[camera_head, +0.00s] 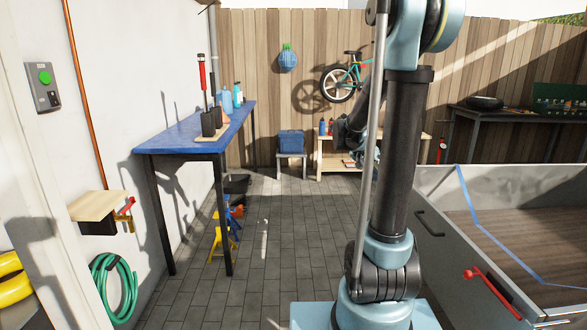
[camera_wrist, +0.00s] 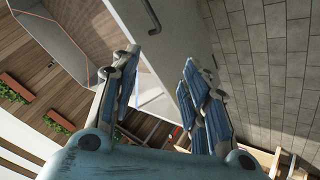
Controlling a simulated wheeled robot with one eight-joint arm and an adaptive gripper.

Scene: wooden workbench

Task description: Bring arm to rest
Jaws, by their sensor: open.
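My gripper (camera_wrist: 160,72) shows in the wrist view with its two blue-padded fingers spread apart. It is open, and nothing sits between the fingers. In the head view my arm stands upright right of the middle, and its upper part runs out of the top of the picture. A dark part of my arm shows behind the upright link, but I cannot make out the fingers there.
A blue-topped workbench (camera_head: 187,133) stands along the left wall. A grey-walled bin (camera_head: 455,240) with a red handle (camera_head: 490,288) is close on the right. A blue box (camera_head: 291,141) sits on a stool at the back. The paved floor (camera_head: 285,235) between is mostly clear.

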